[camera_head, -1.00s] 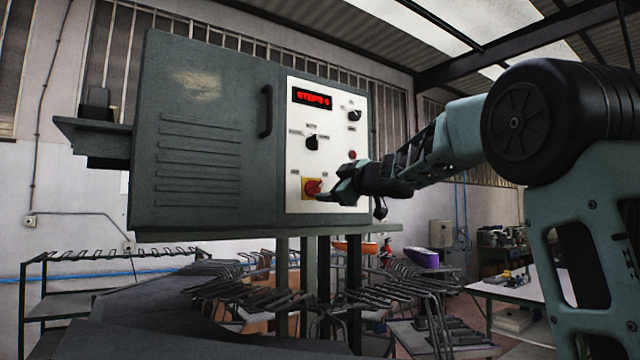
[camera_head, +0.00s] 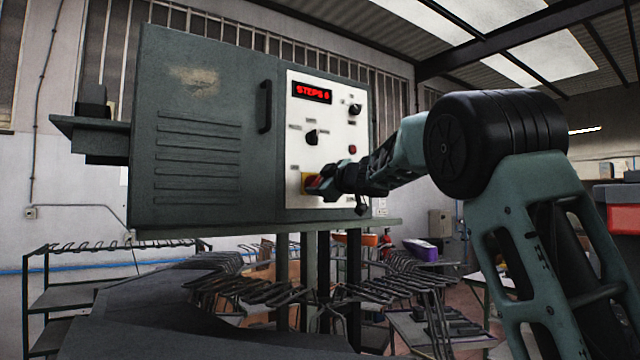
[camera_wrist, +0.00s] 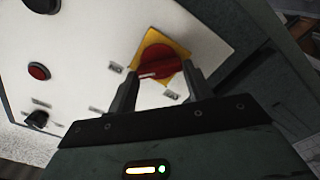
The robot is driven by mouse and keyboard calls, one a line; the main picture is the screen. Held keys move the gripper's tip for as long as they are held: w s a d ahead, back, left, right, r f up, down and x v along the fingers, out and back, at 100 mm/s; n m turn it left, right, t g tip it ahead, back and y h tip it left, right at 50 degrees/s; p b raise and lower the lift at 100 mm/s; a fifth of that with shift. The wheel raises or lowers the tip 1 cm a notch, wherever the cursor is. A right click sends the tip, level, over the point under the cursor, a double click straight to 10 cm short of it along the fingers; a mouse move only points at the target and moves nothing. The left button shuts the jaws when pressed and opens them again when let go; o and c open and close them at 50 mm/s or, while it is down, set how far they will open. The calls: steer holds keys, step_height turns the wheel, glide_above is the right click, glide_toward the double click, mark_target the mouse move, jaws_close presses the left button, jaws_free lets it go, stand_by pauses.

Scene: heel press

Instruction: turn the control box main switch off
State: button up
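The control box (camera_head: 205,150) is a dark green cabinet with a white panel on its right side. The main switch is a red rotary knob on a yellow square plate (camera_head: 307,181), low on the panel's left; my gripper partly covers it in the head view. In the wrist view the red knob (camera_wrist: 157,62) lies between and just beyond the two fingertips, with a white mark on its lower left. My gripper (camera_head: 328,182) is at the panel. In the wrist view my gripper (camera_wrist: 160,84) has its fingers apart, one on each side of the knob; contact is unclear.
The panel also holds a red display reading "STEPS" (camera_head: 312,92), two black selector knobs (camera_head: 311,137) and a red button (camera_head: 352,149). A rack with metal hooks (camera_head: 290,290) stands below the box. A purple object (camera_head: 420,249) lies behind it.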

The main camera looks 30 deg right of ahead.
steer(key=shift+n, duration=0.3)
steer(key=n+b, duration=0.1)
steer(key=n, duration=0.3)
steer(key=shift+f, duration=0.2)
steer(key=n+b, duration=0.2)
steer(key=n, duration=0.3)
steer(key=shift+f, duration=0.15)
steer(key=shift+f+n+b, duration=0.15)
steer(key=shift+n+b, duration=1.5)
steer(key=shift+n, duration=2.45)
steer(key=o, duration=1)
steer(key=shift+s, duration=0.15)
